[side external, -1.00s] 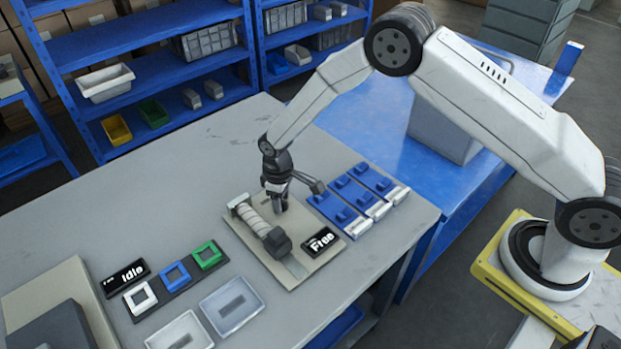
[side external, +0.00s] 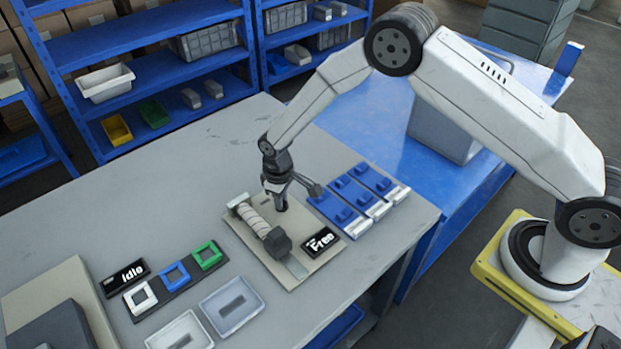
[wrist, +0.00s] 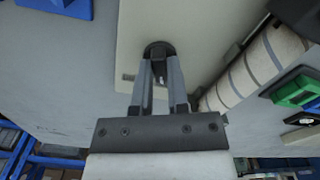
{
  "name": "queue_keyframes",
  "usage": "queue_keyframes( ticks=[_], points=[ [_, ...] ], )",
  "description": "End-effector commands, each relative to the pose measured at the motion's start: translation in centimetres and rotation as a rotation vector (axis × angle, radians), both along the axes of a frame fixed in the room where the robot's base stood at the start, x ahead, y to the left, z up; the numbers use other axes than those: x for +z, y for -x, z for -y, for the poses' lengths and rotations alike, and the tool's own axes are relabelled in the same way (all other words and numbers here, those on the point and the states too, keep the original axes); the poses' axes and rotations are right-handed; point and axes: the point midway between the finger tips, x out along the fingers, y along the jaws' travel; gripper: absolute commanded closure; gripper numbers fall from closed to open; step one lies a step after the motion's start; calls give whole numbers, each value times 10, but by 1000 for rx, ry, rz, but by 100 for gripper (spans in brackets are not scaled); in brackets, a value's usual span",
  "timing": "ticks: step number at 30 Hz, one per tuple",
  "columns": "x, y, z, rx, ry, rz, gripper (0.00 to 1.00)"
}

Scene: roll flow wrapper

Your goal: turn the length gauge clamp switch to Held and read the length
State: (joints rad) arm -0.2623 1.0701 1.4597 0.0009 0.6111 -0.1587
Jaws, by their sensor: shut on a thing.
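The length gauge stands on a beige plate (side external: 290,275) on the grey bench. It has a pale banded roll (side external: 254,220), which also shows at the right in the wrist view (wrist: 255,70), and a dark block (side external: 277,242) at the roll's near end. A black display (side external: 321,241) on the plate reads "Free". The dark round clamp switch (wrist: 158,50) is on the plate beside the roll. My gripper (wrist: 160,80) points down at it, with its fingers shut on the switch. The fingers hide part of the switch, and its exact angle is hard to tell.
A black display (side external: 125,277) reading "Idle" is at left, beside white, blue (side external: 175,276) and green framed buttons. Two pale trays (side external: 232,305) lie at the front. Blue fixtures (side external: 335,208) stand close to the right of my gripper. The bench behind is clear.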

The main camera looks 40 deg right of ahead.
Motion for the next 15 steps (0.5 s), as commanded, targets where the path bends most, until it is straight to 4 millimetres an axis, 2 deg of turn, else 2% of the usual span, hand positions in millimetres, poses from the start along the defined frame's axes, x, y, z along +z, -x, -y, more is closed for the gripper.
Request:
queue_keyframes(
  ticks=[15],
  points=[
    [0, 0, 0, -423, 1, -2, 100]
  ],
)
